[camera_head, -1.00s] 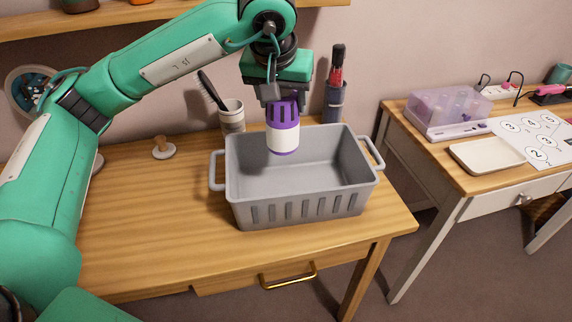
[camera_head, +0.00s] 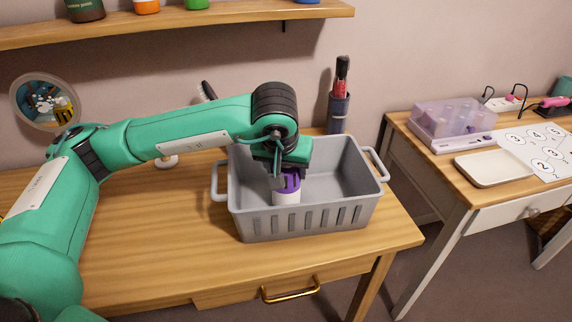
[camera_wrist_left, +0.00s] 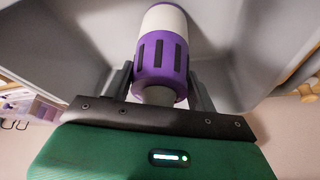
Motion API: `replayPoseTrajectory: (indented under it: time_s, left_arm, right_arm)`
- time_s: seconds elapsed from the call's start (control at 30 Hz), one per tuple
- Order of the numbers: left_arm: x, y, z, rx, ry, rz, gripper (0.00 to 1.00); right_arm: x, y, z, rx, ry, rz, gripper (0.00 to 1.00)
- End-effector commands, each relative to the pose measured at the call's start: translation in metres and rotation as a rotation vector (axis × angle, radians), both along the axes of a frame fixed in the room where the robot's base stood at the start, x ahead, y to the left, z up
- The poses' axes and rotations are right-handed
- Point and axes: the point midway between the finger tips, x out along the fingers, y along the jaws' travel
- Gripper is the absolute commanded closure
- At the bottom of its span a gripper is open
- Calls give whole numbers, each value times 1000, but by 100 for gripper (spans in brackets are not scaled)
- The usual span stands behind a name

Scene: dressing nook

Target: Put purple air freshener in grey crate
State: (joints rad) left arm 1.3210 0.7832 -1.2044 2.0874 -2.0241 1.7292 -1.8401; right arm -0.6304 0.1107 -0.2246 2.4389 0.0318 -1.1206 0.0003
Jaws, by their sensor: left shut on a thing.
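The purple air freshener (camera_head: 287,194) has a purple slotted top and a white lower body. It is inside the grey crate (camera_head: 305,222), near the crate's front left part. My left gripper (camera_head: 283,180) reaches down into the crate from above and is shut on the purple top. In the left wrist view the air freshener (camera_wrist_left: 162,55) sits between the two fingers (camera_wrist_left: 160,88), with the crate's grey walls (camera_wrist_left: 245,50) around it. I cannot tell whether its base touches the crate floor. My right gripper is not in view.
The crate stands on a wooden table (camera_head: 140,240) with a brass drawer handle (camera_head: 290,290). A dark cup with a red-topped item (camera_head: 340,105) stands behind the crate. A shelf (camera_head: 200,22) hangs above. A second table holds a purple clear organiser (camera_head: 452,122) and a tray (camera_head: 492,168).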

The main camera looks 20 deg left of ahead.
Motion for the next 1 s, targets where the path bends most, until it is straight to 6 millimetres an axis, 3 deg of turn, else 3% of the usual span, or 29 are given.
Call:
replayPoseTrajectory:
  time_s: [0.37, 0.4, 0.5, 0.87, 1.0]
  left_arm:
    - [0, 0, -2, 0, -1, 0, 84]
    - [0, 0, -2, 0, 0, 0, 39]
    - [0, 0, -2, 0, 0, 0, 21]
    - [0, 0, -1, 0, 0, 0, 21]
    - [-2, -1, 9, 0, -3, -1, 21]
  right_arm:
    - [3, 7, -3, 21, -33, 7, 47]
    - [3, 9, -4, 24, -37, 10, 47]
    - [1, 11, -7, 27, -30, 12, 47]
    - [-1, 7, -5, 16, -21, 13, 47]
    - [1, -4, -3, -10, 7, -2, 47]
